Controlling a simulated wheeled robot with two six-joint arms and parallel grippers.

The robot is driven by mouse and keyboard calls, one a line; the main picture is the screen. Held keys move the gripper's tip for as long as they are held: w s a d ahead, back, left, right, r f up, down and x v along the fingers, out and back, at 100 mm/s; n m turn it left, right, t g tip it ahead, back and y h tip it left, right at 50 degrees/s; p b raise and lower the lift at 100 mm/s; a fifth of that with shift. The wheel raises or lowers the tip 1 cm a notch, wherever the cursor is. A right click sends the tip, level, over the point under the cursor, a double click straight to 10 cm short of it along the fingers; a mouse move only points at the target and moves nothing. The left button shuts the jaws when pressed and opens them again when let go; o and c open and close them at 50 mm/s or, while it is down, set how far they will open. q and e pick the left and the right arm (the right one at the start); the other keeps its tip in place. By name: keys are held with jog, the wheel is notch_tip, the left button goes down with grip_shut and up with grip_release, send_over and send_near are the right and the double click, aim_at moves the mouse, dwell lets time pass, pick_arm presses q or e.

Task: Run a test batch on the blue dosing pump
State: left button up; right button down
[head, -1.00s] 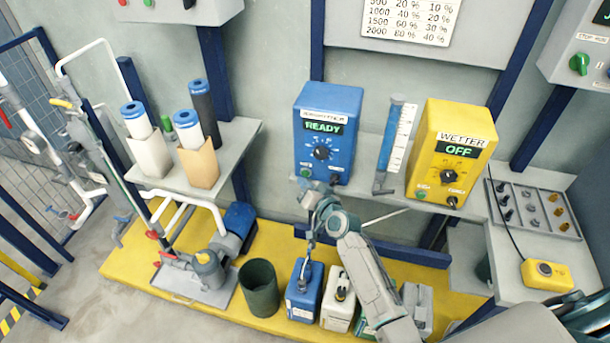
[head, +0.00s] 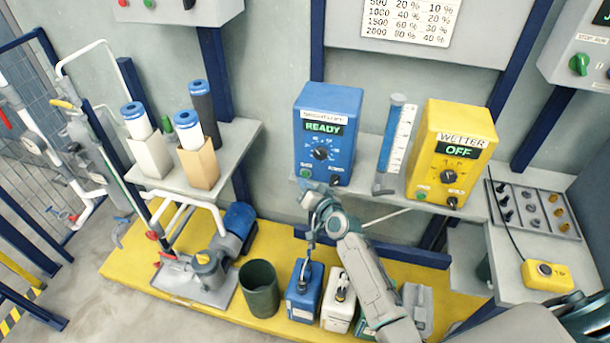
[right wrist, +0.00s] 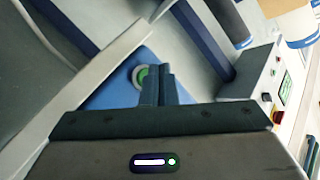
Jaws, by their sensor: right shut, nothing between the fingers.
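The blue dosing pump (head: 342,112) stands on the wall shelf in the head view. Its display (head: 323,127) reads READY in green, with a black dial (head: 320,153) below. A green button (head: 305,173) is at the lower left of its front and a dark knob (head: 335,180) at the lower right. My right gripper (head: 306,190) is shut and empty, just below the green button. In the right wrist view, its closed fingers (right wrist: 160,84) are beside the grey-ringed green button (right wrist: 141,76) on the blue casing (right wrist: 112,88); I cannot tell whether they touch it. My left gripper is not in view.
A yellow pump (head: 452,125) labelled WETTER reads OFF at the right. A clear measuring tube (head: 397,140) stands between the pumps. Blue (head: 303,295) and white (head: 338,310) canisters and a dark green bin (head: 260,288) stand below on the yellow platform (head: 130,265).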

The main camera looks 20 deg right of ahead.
jog(key=shift+w+d, duration=0.1)
jog(key=shift+w, duration=0.05)
dwell(0.8)
jog(key=shift+w+d, duration=0.15)
jog(key=shift+w, duration=0.05)
jog(key=shift+w+d+b, duration=0.3)
jog(key=shift+w+b, duration=0.1)
jog(key=shift+b, duration=0.05)
dwell(0.7)
jog(key=shift+s+a, duration=0.55)
jog(key=shift+s, duration=0.25)
jog(key=s+a, duration=0.1)
jog(key=s, duration=0.1)
jog(key=s+a+p, duration=0.1)
jog(key=s, duration=0.1)
jog(key=shift+a, duration=0.4)
dwell(0.8)
